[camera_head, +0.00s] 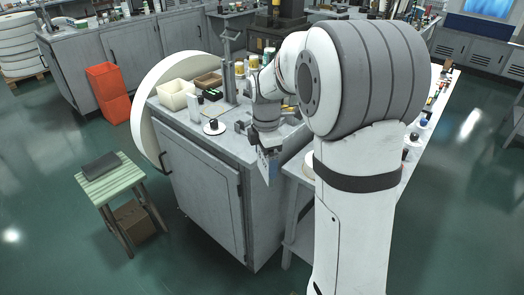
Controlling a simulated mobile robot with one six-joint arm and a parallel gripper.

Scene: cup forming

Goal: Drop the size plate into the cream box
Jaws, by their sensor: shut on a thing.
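The cream box (176,95) is an open, pale container at the far left of the grey cabinet's top. My gripper (266,148) points down at the front right edge of that top, well to the right of the box. It is shut on the size plate (270,170), a small, thin, pale bluish plate that hangs below the fingers in front of the cabinet. The fingertips are small and partly hidden by the wrist. The inside floor of the box is hard to make out.
A brown box (209,80) sits behind the cream box. A green stool (110,180) stands at the left.

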